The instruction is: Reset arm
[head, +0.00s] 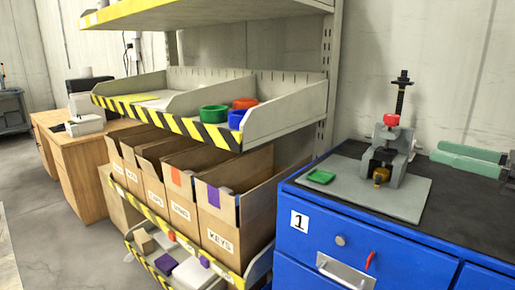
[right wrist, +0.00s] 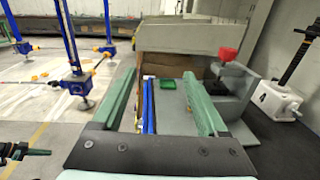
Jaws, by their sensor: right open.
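My right gripper (head: 436,151) reaches in from the right edge of the head view, over the black top of the blue cabinet. It is open, with its two green fingers apart and nothing held between them. In the right wrist view, the open fingers (right wrist: 160,88) frame a grey plate and a small green tray (right wrist: 159,84). A grey screw press (head: 390,150) with a red collar stands upright on the plate, left of the gripper and apart from it. A brass-coloured piece (head: 381,176) sits at its base. My left gripper does not show in the head view.
The blue cabinet (head: 330,232) carries the plate (head: 400,205). A shelf rack (head: 285,125) with bins and cardboard boxes stands left of it. Several blue stands (right wrist: 76,75) are on the floor in the right wrist view. A dark, green-tipped piece (right wrist: 12,152) there is unclear.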

